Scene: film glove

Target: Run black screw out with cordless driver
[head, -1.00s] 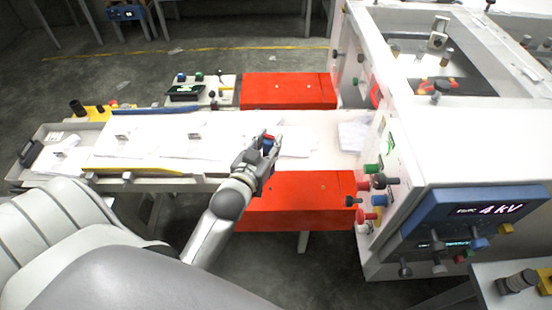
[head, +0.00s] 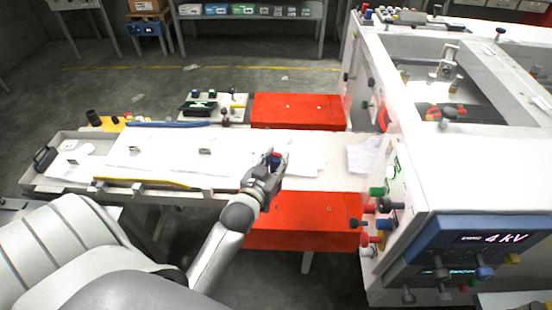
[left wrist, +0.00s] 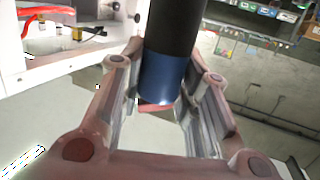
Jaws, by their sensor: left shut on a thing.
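My left gripper (head: 270,168) is above the white-covered long table. Several dark knobs or screws stick out of the white machine's side, such as a black one (head: 391,205) and a lower one (head: 356,223). I cannot tell which is the black screw. My right gripper is not in view.
The white machine (head: 450,175) with a "4 kV" display (head: 490,239) stands at right. Red blocks (head: 298,109) lie behind and in front of the table (head: 321,172). Loose white sheets lie on the table. A yellow strip (head: 145,183) lies along its front.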

